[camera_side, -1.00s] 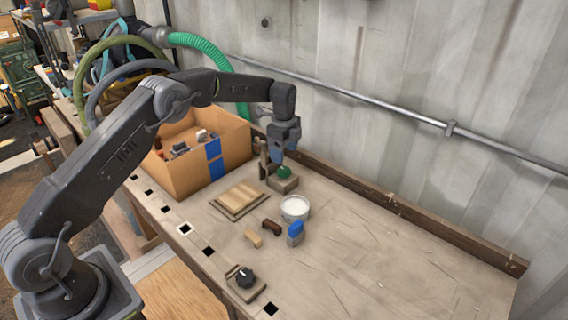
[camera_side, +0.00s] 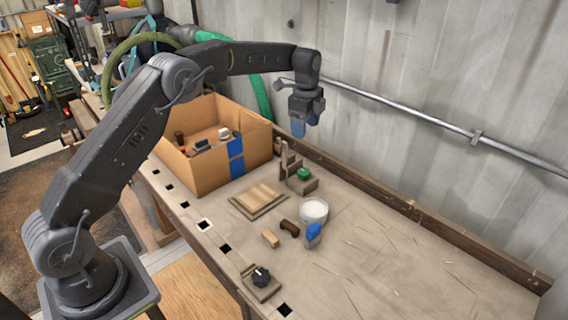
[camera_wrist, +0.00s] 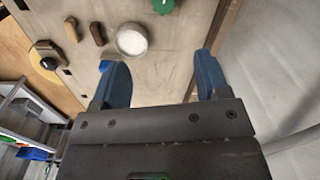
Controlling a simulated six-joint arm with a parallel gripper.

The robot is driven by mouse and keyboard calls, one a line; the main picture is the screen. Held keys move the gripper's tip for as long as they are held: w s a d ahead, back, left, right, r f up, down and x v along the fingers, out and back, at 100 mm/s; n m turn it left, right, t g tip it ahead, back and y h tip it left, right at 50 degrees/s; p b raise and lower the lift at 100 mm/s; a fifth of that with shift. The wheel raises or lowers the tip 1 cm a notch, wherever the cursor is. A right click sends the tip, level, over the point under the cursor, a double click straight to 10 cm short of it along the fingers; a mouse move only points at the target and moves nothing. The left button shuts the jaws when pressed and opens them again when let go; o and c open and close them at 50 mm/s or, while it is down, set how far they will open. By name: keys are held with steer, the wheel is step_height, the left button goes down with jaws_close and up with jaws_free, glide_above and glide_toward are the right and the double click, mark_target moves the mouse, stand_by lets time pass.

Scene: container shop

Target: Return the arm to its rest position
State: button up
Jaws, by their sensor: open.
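My gripper (camera_side: 304,124) hangs in the air above the workbench, near the back wall, with blue fingers pointing down. In the wrist view its two blue fingers (camera_wrist: 162,85) stand apart with nothing between them. Below it on the bench stands a wooden holder with a green knob (camera_side: 304,173), which shows at the top edge of the wrist view (camera_wrist: 163,5). My gripper is clear of the bench and of everything on it.
An open cardboard box (camera_side: 208,172) with several items stands left of my gripper. A wooden board (camera_side: 258,196), a white tub (camera_side: 314,208), a blue item (camera_side: 313,235), small wooden pieces (camera_side: 270,238) and a black knob (camera_side: 261,275) lie on the bench. Its right side is clear.

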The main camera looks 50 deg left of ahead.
steer(key=s+d+r+n+t, duration=0.2)
steer(key=s+d+r+n, duration=0.15)
steer(key=s+r, duration=0.55)
steer(key=s+d+r+n+t, duration=0.1)
steer(key=s+d+r+n, duration=0.1)
steer(key=s+r+n, duration=0.6)
steer(key=s+d+f+n+t, duration=0.1)
steer(key=s+f+n, duration=0.1)
steer(key=s, duration=0.9)
steer(key=s+f+n+t, duration=0.1)
steer(key=s+f, duration=0.3)
steer(key=s, duration=0.6)
steer(key=shift+s+d+f+n, duration=0.25)
steer(key=shift+s+d+n, duration=0.1)
